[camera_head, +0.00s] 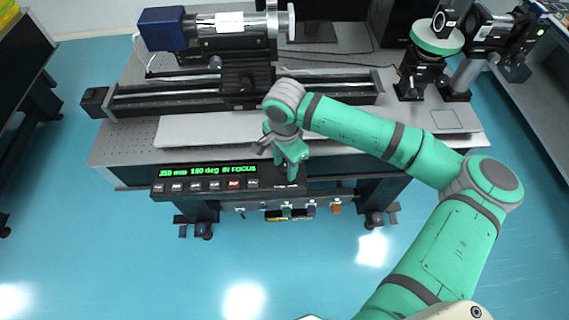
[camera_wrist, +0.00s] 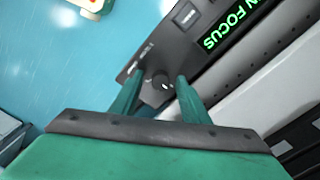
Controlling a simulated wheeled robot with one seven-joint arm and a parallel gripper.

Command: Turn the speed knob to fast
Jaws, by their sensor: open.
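The speed knob (camera_wrist: 161,81) is a small dark round knob on the black control panel (camera_wrist: 172,45), with a small light mark on its face. In the wrist view it shows between the two green fingers of my gripper (camera_wrist: 159,77), one on each side. The fingers stand apart and look clear of the knob, though contact at the tips cannot be told. In the head view my gripper (camera_head: 291,174) points down at the right end of the control panel (camera_head: 222,188) and hides the knob. The lettering by the knob is too small to read.
A rail stage (camera_head: 170,100) with a blue-ended cylinder stands behind on the optical table (camera_head: 115,150). Coloured parts (camera_head: 311,208) hang below the front edge.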

